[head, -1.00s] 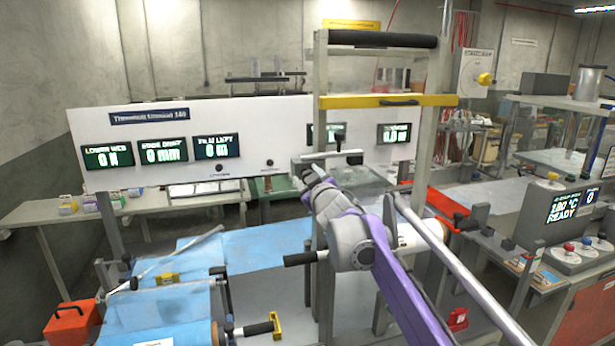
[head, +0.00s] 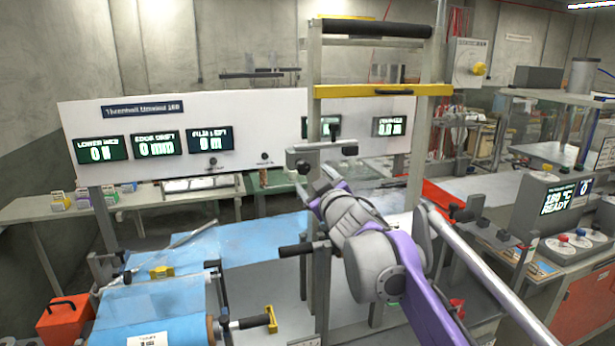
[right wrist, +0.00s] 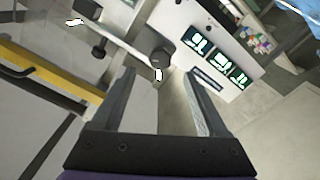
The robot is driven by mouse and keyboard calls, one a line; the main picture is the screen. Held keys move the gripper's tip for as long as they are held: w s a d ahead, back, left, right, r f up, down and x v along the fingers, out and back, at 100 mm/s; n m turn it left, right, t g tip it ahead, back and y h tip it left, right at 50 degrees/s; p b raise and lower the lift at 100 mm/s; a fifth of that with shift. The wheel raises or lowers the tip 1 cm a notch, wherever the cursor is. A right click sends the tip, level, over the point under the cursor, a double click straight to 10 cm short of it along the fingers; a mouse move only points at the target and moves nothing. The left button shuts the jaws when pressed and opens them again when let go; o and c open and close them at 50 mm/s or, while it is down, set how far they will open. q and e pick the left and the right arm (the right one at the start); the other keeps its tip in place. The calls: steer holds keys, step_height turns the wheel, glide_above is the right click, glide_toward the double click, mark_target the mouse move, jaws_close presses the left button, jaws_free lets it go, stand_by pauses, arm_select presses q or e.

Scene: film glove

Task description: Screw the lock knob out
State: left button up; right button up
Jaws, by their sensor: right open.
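A grey crossbar with a dark block-like knob (right wrist: 162,60) at its end shows in the right wrist view. It lies just beyond and between the fingertips of my right gripper (right wrist: 159,76), which is open and empty. In the head view, a short bar with a black end knob (head: 350,150) and a grey block (head: 299,159) sits on the upright frame. My right gripper (head: 314,182) is close below the block there, its fingers partly hidden by my own wrist. I cannot tell for sure which knob is the lock knob. My left gripper is out of view.
The upright frame has a yellow crossbar (head: 385,90), also seen at the left in the right wrist view (right wrist: 45,70). A white display panel (head: 85,118) stands behind. A black handle (head: 296,250) sticks out left of my forearm. Blue film (head: 250,240) lies at the lower left.

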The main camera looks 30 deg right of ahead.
mark_target(304, 170)
steer(key=shift+v, duration=0.8)
steer(key=w+m, duration=0.1)
steer(key=w, duration=0.2)
steer(key=w+d+m, duration=0.1)
steer(key=w+m, duration=0.1)
steer(key=w, duration=0.1)
steer(key=w+d+m, duration=0.1)
steer(key=w+m, duration=0.1)
steer(key=w, duration=0.1)
steer(key=shift+w+d+f, duration=0.2)
steer(key=shift+w, duration=0.2)
steer(key=shift+c, duration=0.2)
jaws_close()
